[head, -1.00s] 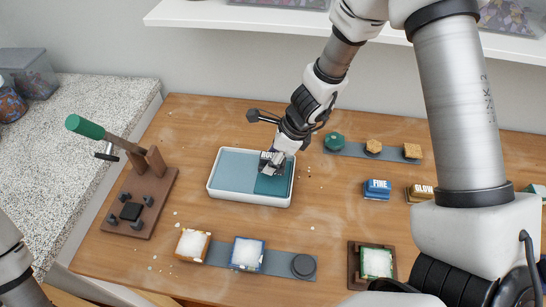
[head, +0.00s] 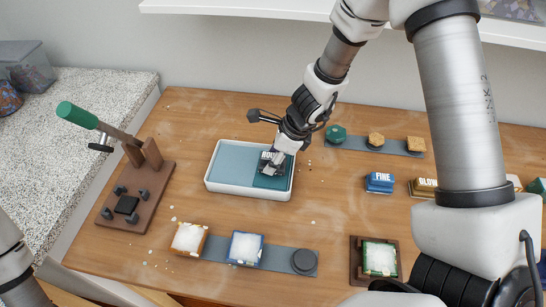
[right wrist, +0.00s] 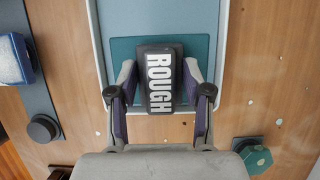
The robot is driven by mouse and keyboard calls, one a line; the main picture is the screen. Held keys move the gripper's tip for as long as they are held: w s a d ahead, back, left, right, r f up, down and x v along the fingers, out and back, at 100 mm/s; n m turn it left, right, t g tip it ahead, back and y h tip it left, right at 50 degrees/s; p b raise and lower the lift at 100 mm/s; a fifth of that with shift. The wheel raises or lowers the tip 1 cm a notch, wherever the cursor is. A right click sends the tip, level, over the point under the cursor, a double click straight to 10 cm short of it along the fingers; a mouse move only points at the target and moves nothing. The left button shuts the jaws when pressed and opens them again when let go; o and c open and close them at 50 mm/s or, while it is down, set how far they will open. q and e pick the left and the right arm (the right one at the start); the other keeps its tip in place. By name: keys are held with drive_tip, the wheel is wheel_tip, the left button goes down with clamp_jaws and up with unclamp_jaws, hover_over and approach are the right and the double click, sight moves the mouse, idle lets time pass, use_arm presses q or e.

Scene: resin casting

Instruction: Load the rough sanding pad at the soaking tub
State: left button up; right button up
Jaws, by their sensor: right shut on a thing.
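The rough sanding pad (right wrist: 160,80) is a dark block with white ROUGH lettering in the right wrist view. My right gripper (right wrist: 160,88) is shut on its sides. In the head view the right gripper (head: 273,162) holds the pad over the darker teal right part of the soaking tub (head: 249,193), a white-rimmed tray with a paler blue left part. The pad is partly hidden by the gripper there, and I cannot tell whether it touches the tub's floor. At the left edge of the head view my left arm shows, but its gripper does not.
A blue FINE pad (head: 379,183) and a yellow GLOW pad (head: 424,187) lie right of the tub. A grey strip (head: 350,143) with small coloured pieces is behind them. A green-handled press (head: 140,185) stands left. White-filled moulds (head: 188,238) sit in front.

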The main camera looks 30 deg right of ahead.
sight(265, 155)
drive_tip(key=shift+f+b, duration=0.55)
idle(1.2)
wheel_tip(265, 155, up, 7)
drive_tip(key=p, duration=0.7)
drive_tip(key=shift+r, duration=0.15)
idle(0.5)
